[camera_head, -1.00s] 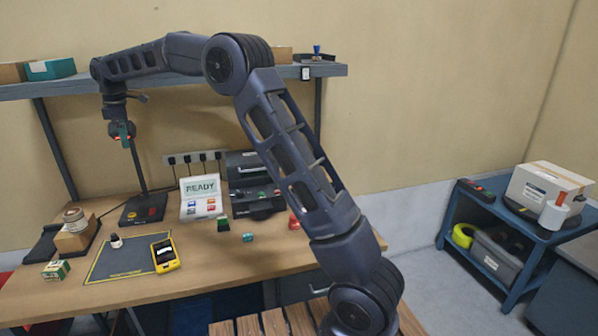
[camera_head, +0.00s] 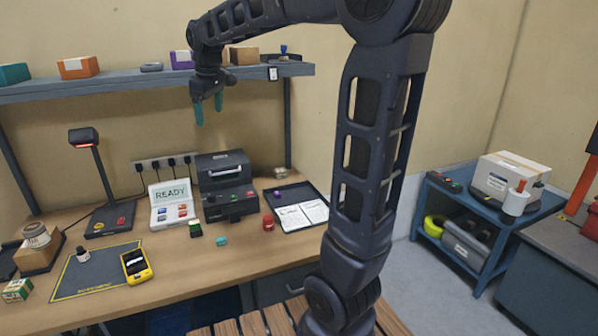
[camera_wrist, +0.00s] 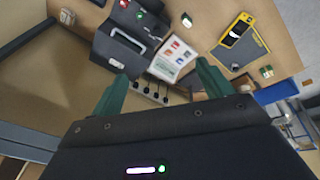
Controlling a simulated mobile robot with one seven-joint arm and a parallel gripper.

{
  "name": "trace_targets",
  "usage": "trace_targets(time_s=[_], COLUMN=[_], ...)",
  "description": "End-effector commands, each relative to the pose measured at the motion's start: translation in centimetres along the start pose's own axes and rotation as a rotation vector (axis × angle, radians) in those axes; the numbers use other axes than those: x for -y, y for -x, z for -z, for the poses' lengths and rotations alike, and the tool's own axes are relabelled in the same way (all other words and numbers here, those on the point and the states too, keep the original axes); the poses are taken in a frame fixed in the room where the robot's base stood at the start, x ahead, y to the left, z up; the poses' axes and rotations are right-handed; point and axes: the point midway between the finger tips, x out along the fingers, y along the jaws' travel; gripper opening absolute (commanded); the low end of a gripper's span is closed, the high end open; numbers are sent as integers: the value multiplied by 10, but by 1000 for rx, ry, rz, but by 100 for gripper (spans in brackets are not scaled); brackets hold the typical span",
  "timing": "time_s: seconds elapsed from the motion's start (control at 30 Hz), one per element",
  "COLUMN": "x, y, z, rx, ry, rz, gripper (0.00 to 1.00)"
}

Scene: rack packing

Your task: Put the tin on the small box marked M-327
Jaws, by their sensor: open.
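My gripper (camera_head: 209,106) hangs in the air in front of the shelf, above the back of the bench. Its two green fingers are apart with nothing between them; they also show in the wrist view (camera_wrist: 160,88). A round pale tin-like thing (camera_head: 281,172) stands at the back right of the bench, well below and right of my gripper. Another round banded thing (camera_head: 37,236) sits on a brown box (camera_head: 40,257) at the far left. I cannot tell which is the tin. No M-327 mark is legible. A small green-and-white box (camera_head: 17,290) lies at the front left.
The shelf (camera_head: 150,79) holds several boxes. Below are a black printer (camera_head: 226,185), a READY panel (camera_head: 171,203), a lamp (camera_head: 87,140) and a dark tray (camera_head: 318,196) with papers. A yellow handheld device (camera_head: 137,265) lies on a grey mat (camera_head: 97,275).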

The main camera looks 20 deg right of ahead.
Motion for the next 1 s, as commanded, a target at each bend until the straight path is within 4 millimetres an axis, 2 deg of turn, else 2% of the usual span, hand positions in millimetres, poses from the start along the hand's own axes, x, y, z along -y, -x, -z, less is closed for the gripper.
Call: trace_targets(time_s=[0.03, 0.27, 0.6, 0.8, 1.0], x=[-1, 7, 42, 67, 80], y=[4, 5, -16, -37, -49], z=[-22, -112, -234, -287, -310], rx=[-6, -29, -73, -100, -113], ry=[-49, -274, -607, -771, -850], rz=[-10, -42, -84, -103, -111], gripper=[79, 79, 79, 79, 79])
